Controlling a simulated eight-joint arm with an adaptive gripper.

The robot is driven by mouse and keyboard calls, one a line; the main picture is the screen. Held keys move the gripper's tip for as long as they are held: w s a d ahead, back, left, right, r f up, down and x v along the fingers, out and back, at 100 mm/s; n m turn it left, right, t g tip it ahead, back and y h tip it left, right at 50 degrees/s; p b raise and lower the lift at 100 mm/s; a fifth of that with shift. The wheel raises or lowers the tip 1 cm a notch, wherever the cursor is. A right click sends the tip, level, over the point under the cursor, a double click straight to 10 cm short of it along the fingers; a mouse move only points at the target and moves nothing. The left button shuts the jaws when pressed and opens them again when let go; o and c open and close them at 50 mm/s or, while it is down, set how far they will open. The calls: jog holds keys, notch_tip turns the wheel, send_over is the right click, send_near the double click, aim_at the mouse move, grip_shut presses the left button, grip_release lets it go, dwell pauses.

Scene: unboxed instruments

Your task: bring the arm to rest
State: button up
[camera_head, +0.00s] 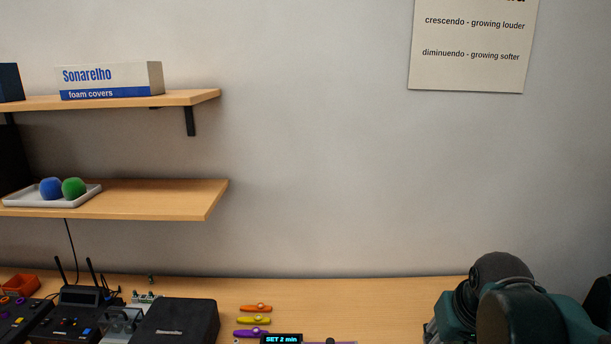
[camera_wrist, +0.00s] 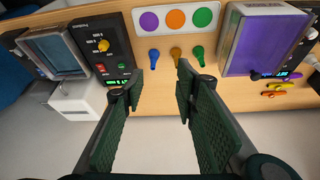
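My gripper (camera_wrist: 157,84) shows in the wrist view with its two dark green fingers spread apart. The gap between them is empty and shows the front edge of the wooden desk and the pale floor below. Nothing is held. In the head view, my teal and black arm fills the lower right corner; the fingers do not show there.
A purple-topped box (camera_wrist: 262,42) stands right.

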jog(key=s+a+n+t+b, duration=0.1)
jog(key=s+a+t, duration=0.2)
jog(key=s+a, duration=0.2)
jog(key=a, duration=0.3)
jog(key=shift+s+a+y, duration=0.2)
jog(key=shift+a+y, duration=0.05)
jog(key=shift+y, duration=0.05)
notch_tip(320, 180, down, 14)
jog(key=b, duration=1.4)
jog(key=shift+b, duration=0.3)
dwell(1.8)
